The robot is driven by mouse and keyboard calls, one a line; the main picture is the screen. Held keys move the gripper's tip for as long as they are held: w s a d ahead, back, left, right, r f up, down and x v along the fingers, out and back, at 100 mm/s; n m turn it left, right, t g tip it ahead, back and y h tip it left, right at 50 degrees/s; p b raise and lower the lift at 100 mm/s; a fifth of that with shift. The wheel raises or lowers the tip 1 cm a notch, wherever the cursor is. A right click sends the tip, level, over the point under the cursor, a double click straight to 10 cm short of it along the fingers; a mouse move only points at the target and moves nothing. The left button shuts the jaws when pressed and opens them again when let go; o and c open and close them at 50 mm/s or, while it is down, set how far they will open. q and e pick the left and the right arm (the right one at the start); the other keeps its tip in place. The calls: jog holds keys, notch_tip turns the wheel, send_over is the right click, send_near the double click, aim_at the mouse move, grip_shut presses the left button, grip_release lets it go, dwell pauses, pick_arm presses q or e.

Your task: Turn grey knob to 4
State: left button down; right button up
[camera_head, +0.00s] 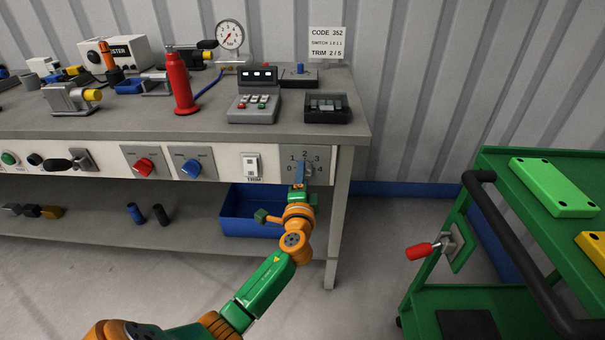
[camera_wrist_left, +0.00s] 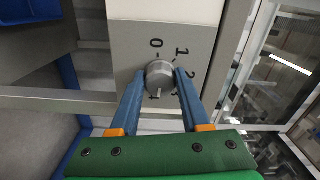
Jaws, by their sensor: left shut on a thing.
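The grey knob (camera_head: 308,168) sits on a grey dial plate (camera_head: 318,154) at the right end of the bench front. The plate is marked 0 to 4. My left gripper (camera_head: 301,170) reaches it from the front and partly hides it. In the left wrist view the knob (camera_wrist_left: 160,75) is between the two blue fingers of my left gripper (camera_wrist_left: 160,82), which are shut on its sides. A pale pointer line on the knob points down in that view, toward the partly hidden 3 and 4 end; the exact mark is hard to tell. My right gripper is not in view.
A white trim switch (camera_head: 251,166), a blue knob (camera_head: 190,169) and a red knob (camera_head: 144,166) line the bench front to the left. A blue bin (camera_head: 240,212) stands on the lower shelf. A green cart (camera_head: 490,164) stands right, with free floor between.

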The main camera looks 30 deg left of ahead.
pick_arm(q)
jog(key=shift+m, duration=0.8)
jog(key=shift+c, duration=1.9)
grip_release()
jog(key=shift+s, duration=0.1)
jog(key=p+v, duration=0.1)
jog(key=v, duration=0.6)
